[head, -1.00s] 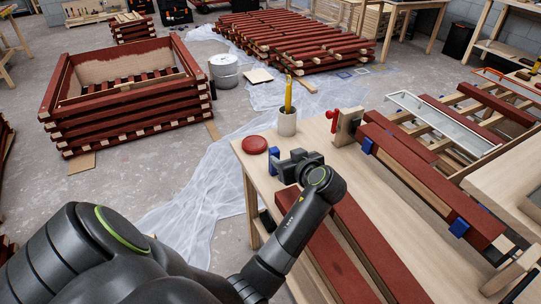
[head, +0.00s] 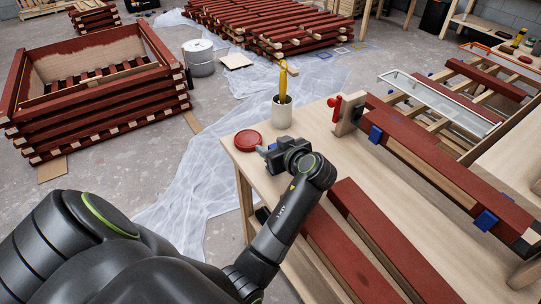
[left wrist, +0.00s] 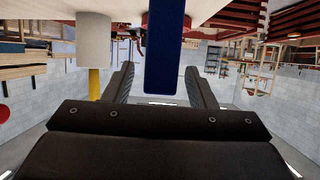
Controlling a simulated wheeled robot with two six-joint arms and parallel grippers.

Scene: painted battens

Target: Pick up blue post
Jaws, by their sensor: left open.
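The blue post (left wrist: 165,50) shows large in the left wrist view, where the picture is upside down and the tabletop is along the top edge. It lies in line with the gap of my left gripper (left wrist: 160,82), whose two black fingers stand apart on either side. The fingers are not closed on it. My right gripper is out of view.
A red disc (head: 248,140) and a white cup (head: 281,113) holding a yellow item (head: 283,80) are close to my left gripper. A red batten (head: 430,165) with blue clamps (head: 375,134) lies to the right. Two red battens (head: 375,245) lie on the near bench.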

